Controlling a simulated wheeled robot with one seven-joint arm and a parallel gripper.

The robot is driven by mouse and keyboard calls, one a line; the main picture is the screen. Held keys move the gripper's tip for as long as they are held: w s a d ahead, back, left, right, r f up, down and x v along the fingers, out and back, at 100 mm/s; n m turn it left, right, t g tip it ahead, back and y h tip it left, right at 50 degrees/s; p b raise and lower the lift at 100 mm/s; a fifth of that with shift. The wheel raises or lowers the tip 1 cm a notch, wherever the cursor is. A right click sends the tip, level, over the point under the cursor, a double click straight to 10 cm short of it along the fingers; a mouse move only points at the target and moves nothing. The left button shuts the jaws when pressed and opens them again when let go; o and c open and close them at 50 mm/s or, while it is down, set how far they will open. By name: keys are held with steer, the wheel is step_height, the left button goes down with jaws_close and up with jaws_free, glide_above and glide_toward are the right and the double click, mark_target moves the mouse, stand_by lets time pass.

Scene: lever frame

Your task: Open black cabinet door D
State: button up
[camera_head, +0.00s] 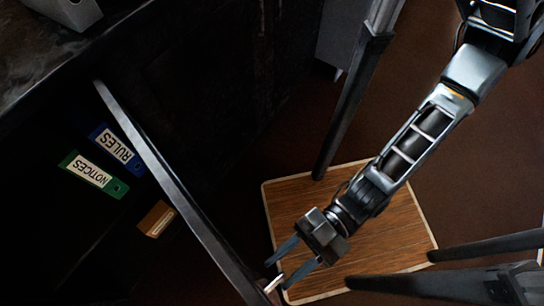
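The black cabinet door (175,185) stands swung out from the black cabinet (40,90), seen nearly edge-on as a long dark panel. No letter D is visible on it. A small silver handle (272,284) sticks out near the door's lower free end. My gripper (278,275) comes from the upper right, and its two blue-grey fingers are spread apart. The fingertips are right by the handle, which shows between them. I cannot tell whether either finger touches it.
A wooden board (390,225) lies under my arm. Dark legs (350,100) stand around it. Brown floor (460,180) shows at right.

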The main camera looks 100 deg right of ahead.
steer(key=b+v, duration=0.1)
steer(key=v, duration=0.7)
steer(key=shift+b, duration=0.35)
steer(key=shift+w, duration=0.15)
